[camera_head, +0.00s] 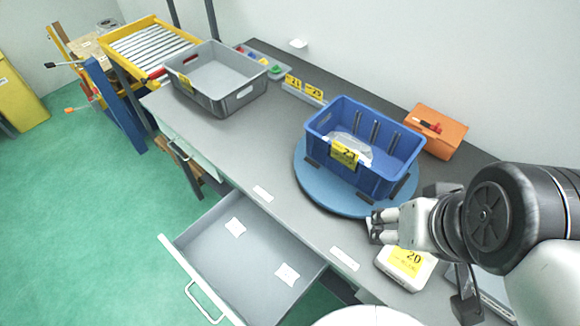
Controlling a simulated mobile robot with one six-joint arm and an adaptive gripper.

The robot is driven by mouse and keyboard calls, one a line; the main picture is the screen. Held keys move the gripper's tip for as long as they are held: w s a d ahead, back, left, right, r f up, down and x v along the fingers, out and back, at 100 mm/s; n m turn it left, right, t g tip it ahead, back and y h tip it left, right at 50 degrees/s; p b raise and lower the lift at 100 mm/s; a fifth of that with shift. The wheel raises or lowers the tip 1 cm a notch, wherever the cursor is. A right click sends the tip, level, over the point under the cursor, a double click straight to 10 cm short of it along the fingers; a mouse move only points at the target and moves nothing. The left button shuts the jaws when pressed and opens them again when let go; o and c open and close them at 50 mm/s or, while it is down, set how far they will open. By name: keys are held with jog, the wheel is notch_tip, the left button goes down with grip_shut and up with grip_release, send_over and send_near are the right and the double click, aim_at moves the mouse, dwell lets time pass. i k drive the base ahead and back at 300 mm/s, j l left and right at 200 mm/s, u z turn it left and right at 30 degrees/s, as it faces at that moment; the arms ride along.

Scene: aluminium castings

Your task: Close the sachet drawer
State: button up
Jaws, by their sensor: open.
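The open drawer (192,243) juts out from the front of the grey workbench, with two white sachets (287,274) lying apart on its floor. Its white front panel carries a metal bow handle (203,304) on the outside, toward the lower left. My gripper (372,226) is open and empty at the right, above the bench near the blue turntable's front edge. It is apart from the drawer and its handle. The drawer's near right corner is cut off by the bottom edge of the picture.
A blue crate (395,178) holding a clear bag stands on a round blue turntable (312,187). An orange box (450,132) is behind it. A grey tote (240,103) sits at the far left of the bench. A white device labelled 20 (416,284) is below my gripper. Green floor left of the drawer is clear.

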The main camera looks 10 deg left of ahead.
aim_at(242, 269)
jog(key=k+j+u, duration=0.2)
jog(key=u, duration=0.25)
jog(key=k+j+u, duration=0.1)
jog(key=u, duration=0.35)
jog(key=k+j+u, duration=0.1)
jog(key=j+u, duration=0.35)
